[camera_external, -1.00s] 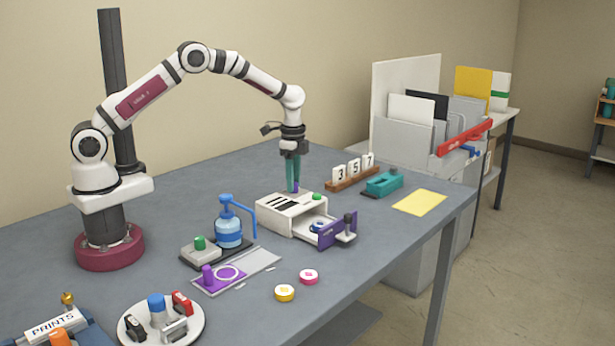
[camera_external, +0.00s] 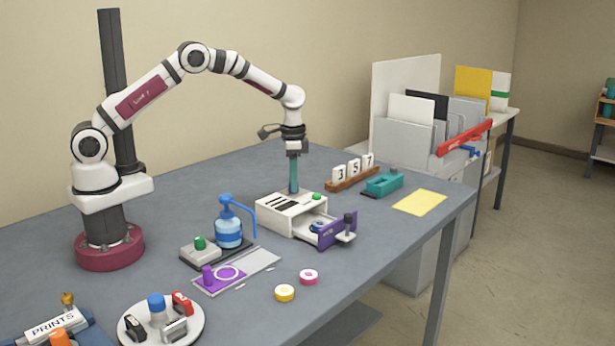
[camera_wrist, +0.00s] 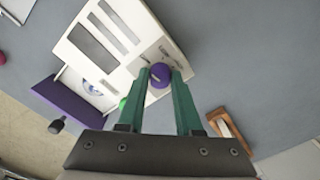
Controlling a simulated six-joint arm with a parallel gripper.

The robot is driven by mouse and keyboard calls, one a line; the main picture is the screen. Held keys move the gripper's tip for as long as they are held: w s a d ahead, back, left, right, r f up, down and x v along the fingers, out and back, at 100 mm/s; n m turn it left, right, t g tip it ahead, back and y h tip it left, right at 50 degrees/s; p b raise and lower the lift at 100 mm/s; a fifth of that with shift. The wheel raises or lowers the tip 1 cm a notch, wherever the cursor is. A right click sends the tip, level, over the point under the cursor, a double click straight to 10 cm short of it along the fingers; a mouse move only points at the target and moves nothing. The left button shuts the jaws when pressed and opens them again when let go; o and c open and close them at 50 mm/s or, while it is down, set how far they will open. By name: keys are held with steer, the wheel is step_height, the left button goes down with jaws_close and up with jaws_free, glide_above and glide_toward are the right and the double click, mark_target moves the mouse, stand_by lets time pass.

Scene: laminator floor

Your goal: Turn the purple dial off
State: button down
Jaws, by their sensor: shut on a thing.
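The purple dial (camera_wrist: 160,73) is a round knob on the top of a white box (camera_wrist: 84,22), near one corner, in the wrist view. A thin pale mark shows on its top. My gripper (camera_wrist: 161,76) has its two green fingers shut on the dial, one on each side. In the external view my gripper (camera_external: 294,190) points straight down at the back of the white box (camera_external: 272,211), and its fingers hide the dial there. A green button (camera_external: 317,196) sits on the box top near the dial.
The box's drawer with a purple front (camera_external: 338,230) stands open. A number rack (camera_external: 352,183) and a teal device (camera_external: 384,184) stand to the right. A blue pump bottle (camera_external: 228,232) stands to the left. A yellow sheet (camera_external: 420,202) lies near the right edge.

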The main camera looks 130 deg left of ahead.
stand_by(0.3)
steer(key=c, duration=0.6)
jaws_free()
steer(key=shift+r, duration=0.1)
step_height(320, 180, up, 16)
steer(key=shift+f, duration=0.2)
